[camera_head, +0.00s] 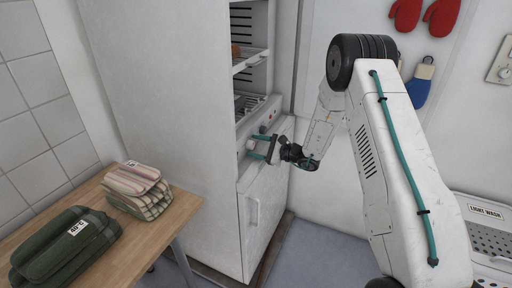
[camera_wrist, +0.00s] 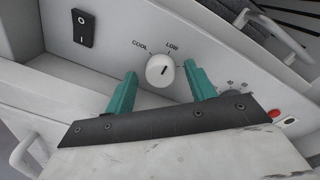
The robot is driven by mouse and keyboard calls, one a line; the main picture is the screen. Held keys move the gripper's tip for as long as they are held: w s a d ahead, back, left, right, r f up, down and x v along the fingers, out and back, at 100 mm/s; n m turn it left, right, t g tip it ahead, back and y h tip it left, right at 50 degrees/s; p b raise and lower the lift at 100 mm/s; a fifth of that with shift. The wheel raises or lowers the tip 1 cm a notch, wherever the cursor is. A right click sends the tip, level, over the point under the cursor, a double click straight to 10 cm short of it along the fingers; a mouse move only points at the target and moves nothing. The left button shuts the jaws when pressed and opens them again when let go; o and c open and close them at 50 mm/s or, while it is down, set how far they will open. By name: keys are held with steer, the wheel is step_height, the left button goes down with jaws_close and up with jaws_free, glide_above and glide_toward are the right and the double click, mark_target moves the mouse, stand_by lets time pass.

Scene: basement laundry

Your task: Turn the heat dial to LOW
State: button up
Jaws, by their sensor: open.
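The heat dial is a round white knob (camera_wrist: 160,71) with a short dark mark, on the white panel of the tall cabinet. The words COOL and LOW are printed above it, COOL to the left and LOW slightly right. The mark is right of the knob's middle; exactly where it points is hard to tell. My gripper (camera_wrist: 161,90) is open, with one green finger on each side of the knob; contact is not clear. In the head view my gripper (camera_head: 262,148) is at the cabinet's front panel. Labels to the right are partly hidden by my gripper.
A black rocker switch (camera_wrist: 82,27) and a red light (camera_wrist: 274,114) are on the same panel. Open shelves (camera_head: 250,62) are above it and a door handle (camera_head: 254,212) below. A wooden table (camera_head: 178,215) with folded cloths is at left. A LIGHT WASH bin (camera_head: 485,212) is at right.

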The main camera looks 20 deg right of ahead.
steer(key=v, duration=0.7)
steer(key=shift+s, duration=0.15)
steer(key=s+a+r+n+g, duration=0.3)
steer(key=s+g, duration=0.1)
steer(key=s, duration=0.3)
steer(key=s+a+r+n+g+h, duration=0.1)
steer(key=s+a+r+n+g, duration=0.2)
steer(key=s, duration=0.4)
steer(key=s+a+r+n+g, duration=0.2)
steer(key=s+n+g, duration=0.1)
steer(key=s+g, duration=0.35)
steer(key=s+d+r+n+t+h, duration=0.2)
steer(key=s+r+n+h, duration=0.2)
steer(key=s, duration=0.8)
steer(key=s+d+r+n+t+h, duration=0.1)
steer(key=s+d+r+n+h, duration=0.1)
steer(key=s+r+n+h, duration=0.3)
steer(key=shift+s+d+r+t+h, duration=0.35)
steer(key=shift+s+r+h, duration=1.35)
steer(key=shift+s+r, duration=2)
